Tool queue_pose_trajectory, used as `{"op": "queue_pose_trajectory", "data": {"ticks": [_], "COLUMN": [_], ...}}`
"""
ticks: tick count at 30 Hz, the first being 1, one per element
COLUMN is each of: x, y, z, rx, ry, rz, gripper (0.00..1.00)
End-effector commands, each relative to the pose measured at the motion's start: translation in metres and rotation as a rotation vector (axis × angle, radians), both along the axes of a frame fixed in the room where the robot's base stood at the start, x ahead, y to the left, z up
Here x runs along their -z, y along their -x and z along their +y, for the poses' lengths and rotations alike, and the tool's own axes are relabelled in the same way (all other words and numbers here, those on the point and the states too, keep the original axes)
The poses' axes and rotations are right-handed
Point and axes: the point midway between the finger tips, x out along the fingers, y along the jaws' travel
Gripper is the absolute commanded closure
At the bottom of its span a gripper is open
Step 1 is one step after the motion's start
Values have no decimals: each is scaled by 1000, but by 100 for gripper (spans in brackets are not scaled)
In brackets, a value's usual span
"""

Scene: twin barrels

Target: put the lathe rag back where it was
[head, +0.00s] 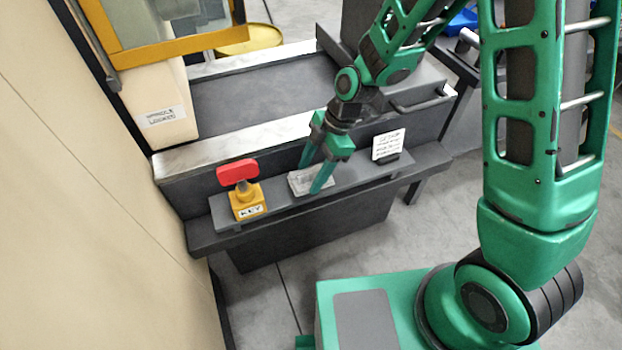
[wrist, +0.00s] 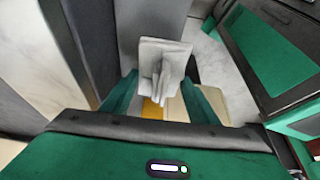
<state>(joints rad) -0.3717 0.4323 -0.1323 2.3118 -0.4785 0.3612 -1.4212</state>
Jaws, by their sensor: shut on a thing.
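The lathe rag (head: 302,182) is a light grey folded cloth at the narrow dark shelf along the front of the lathe. My gripper (head: 312,178) points down at the shelf and is shut on the rag. In the wrist view the rag (wrist: 165,55) is bunched up between the two green fingers (wrist: 160,98), with a fold standing up in the middle. Whether the rag touches the shelf is hard to tell. Its underside is hidden.
A yellow block labelled KEY (head: 247,202) with a red tag (head: 237,172) stands on the shelf left of the rag. A small white card (head: 388,146) in a dark holder stands to the right. A beige panel (head: 90,200) borders the left side.

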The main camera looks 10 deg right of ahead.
Motion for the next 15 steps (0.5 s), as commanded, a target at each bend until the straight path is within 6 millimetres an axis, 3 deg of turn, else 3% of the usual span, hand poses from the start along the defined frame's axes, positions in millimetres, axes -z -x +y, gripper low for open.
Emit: {"op": "queue_pose_trajectory", "data": {"ticks": [8,15], "x": [34,37], "y": [1,0], "z": [0,0], "rx": [-1,0], "ry": [2,0], "rz": [4,0], "gripper": [67,67]}}
